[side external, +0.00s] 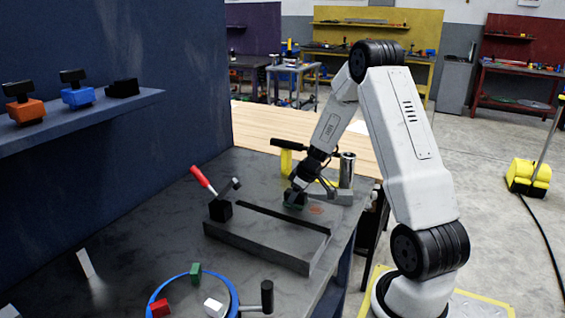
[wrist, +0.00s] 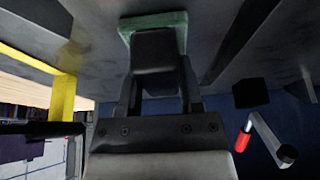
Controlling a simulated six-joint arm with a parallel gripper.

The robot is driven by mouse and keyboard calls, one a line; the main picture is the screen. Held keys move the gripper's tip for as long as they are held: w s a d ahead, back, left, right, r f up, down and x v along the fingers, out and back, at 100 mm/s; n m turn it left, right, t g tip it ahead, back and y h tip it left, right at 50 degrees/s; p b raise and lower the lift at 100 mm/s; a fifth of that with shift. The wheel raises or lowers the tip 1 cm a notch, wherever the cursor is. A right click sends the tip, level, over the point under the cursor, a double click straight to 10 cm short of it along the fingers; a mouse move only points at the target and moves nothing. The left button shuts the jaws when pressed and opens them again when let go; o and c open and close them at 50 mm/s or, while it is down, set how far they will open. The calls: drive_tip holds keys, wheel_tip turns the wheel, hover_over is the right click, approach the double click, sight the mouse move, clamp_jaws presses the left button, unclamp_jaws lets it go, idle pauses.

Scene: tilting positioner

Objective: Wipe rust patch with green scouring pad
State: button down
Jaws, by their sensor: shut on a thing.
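My gripper (side external: 296,190) points down at the grey metal table and is shut on a green scouring pad (side external: 295,205). The rust patch (side external: 316,210) is a faint orange-brown stain on the table, just right of the pad in the side view. I cannot make out the patch in the wrist view.
A red-handled lever (side external: 203,180) stands left; a yellow clamp (side external: 286,162) and metal cylinder (side external: 347,170) stand behind. A blue-rimmed round tray (side external: 234,293) with small blocks is at the front. The table's right edge is close.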

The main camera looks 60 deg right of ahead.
drive_tip(key=shift+s, duration=4.25)
drive_tip(key=shift+w, duration=5)
drive_tip(key=shift+s, duration=5.25)
drive_tip(key=shift+s+r, duration=0.1)
drive_tip(key=shift+r, duration=0.05)
wheel_tip(320, 180, up, 8)
